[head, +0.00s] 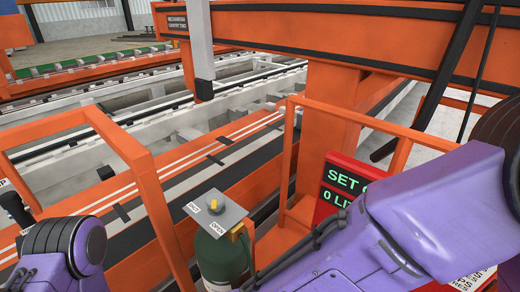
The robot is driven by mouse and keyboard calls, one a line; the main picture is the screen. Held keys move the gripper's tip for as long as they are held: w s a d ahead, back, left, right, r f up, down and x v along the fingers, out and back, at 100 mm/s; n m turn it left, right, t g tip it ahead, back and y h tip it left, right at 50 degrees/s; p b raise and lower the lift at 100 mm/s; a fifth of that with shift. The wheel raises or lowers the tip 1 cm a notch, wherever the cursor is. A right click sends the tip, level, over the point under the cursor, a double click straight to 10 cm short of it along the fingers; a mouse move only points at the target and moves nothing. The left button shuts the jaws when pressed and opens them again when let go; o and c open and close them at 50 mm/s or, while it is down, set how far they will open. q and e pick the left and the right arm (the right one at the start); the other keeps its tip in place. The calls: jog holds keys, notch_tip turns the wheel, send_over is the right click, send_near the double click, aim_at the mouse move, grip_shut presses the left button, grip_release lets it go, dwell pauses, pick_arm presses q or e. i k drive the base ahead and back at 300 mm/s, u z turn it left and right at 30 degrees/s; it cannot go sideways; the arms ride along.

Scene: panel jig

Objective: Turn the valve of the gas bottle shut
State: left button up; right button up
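The gas bottle (222,262) is dark green and stands upright at the bottom centre of the head view. A tilted grey plate (226,211) sits at its top, with a label at its left corner and one reading OPEN at its front edge. The valve (214,204) is a small yellow knob on this plate; which label it points to is too small to tell. My purple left arm shows at the lower left and my purple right arm crosses the lower right, its edge close beside the bottle. Neither gripper can be made out in the view, and nothing visible touches the valve.
An orange rail frame (148,190) stands left of the bottle and another orange post (288,150) behind it to the right. A red display (345,185) with green text is partly hidden by my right arm. Conveyor rails and an orange gantry beam (330,30) lie beyond.

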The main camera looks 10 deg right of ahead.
aim_at(216, 202)
jog(key=k, duration=1.5)
